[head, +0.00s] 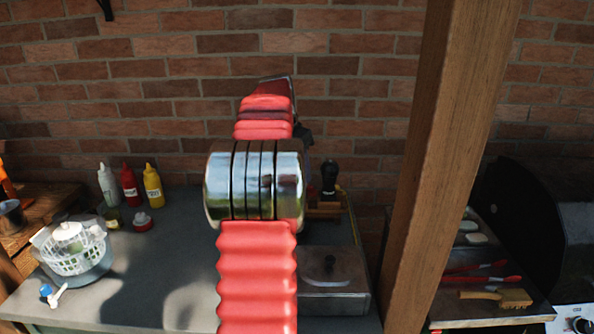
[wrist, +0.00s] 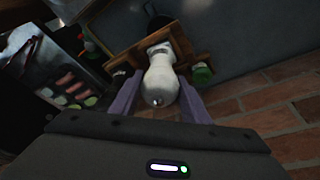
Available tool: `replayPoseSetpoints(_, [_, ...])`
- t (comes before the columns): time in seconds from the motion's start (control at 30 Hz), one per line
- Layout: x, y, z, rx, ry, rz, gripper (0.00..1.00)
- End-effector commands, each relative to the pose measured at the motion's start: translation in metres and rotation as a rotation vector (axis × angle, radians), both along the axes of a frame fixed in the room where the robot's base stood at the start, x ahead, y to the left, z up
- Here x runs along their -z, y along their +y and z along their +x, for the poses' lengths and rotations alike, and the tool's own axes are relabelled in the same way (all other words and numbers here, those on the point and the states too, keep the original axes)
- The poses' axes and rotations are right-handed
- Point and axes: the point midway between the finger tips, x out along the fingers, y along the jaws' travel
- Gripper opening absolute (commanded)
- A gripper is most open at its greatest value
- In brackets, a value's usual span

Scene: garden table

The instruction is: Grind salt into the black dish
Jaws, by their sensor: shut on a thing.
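The white salt mill (wrist: 160,80) is between the two purple fingers of my gripper (wrist: 160,92) in the wrist view. My gripper is shut on it. The mill's far end is at a wooden rack (wrist: 185,40); I cannot tell if it still rests in it. In the head view my red and chrome arm hides the gripper and the white mill. A dark pepper mill (head: 329,177) stands at the rack (head: 325,210), just right of my arm.
A lidded metal box (head: 325,285) stands in front of the rack. Ketchup (head: 130,186) and mustard (head: 153,187) bottles stand at the left back. A white basket (head: 75,255) is at far left. A wooden post (head: 450,150) rises at right. A green-topped jar (wrist: 202,74) is beside the white mill.

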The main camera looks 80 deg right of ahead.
Motion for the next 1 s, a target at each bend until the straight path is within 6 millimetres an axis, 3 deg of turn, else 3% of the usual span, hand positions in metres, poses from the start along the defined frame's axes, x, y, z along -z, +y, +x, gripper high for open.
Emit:
replayPoseSetpoints(0.2, [-0.0008,-0.0002,0.0007,0.117,0.0,-0.001,0.15])
replayPoseSetpoints(0.53, [-0.0009,0.0001,0.0003,0.116,-0.001,-0.001,0.15])
replayPoseSetpoints(1.0, [-0.0008,0.0001,-0.0005,-0.181,0.0,-0.001,0.15])
